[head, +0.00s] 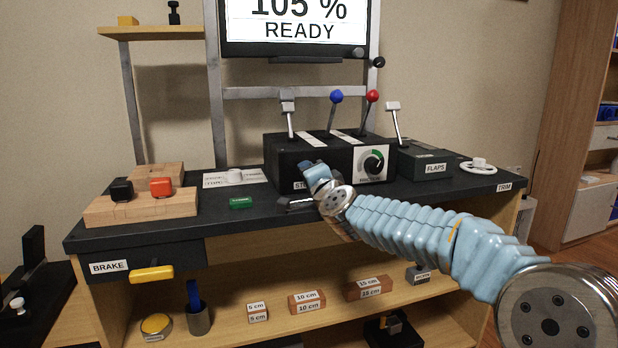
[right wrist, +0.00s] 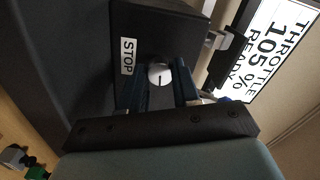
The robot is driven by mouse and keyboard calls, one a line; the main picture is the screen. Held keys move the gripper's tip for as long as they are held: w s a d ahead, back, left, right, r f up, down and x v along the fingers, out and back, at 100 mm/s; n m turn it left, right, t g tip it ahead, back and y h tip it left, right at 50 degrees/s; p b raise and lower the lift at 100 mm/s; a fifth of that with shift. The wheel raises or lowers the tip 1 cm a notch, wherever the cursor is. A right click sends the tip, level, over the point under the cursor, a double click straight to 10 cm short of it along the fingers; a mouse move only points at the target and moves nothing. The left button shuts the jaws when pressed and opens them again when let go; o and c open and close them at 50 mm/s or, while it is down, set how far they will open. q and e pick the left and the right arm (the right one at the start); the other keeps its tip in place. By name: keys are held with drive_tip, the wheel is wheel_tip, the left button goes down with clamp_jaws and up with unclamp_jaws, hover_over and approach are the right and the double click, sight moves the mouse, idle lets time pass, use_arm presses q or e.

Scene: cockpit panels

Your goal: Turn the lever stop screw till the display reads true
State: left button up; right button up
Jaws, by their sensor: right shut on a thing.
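The display (head: 295,28) above the desk reads 105 % READY; in the right wrist view the display (right wrist: 262,45) also shows the word THROTTLE. The stop screw (right wrist: 160,74) is a round white knob with a dark mark, on the black lever box beside the STOP label (right wrist: 127,56). My right gripper (head: 314,176) is at the front of the lever box (head: 283,152), its fingers shut on the screw. In the head view the gripper hides the screw. The blue-knobbed lever (head: 336,97) and red-knobbed lever (head: 373,96) lean up from the box. My left gripper is out of view.
A dial (head: 373,163) sits on the box front, right of my gripper. The FLAPS box (head: 424,162) and a white trim wheel (head: 478,165) stand further right. A wooden block tray (head: 100,213), green piece (head: 240,202) and yellow brake handle (head: 152,273) are left.

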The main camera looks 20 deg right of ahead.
idle(0.3)
drive_tip(key=o, duration=1.1)
drive_tip(key=shift+c, duration=0.2)
drive_tip(key=s, duration=1.4)
drive_tip(key=shift+d, duration=0.25)
drive_tip(key=shift+w, duration=0.1)
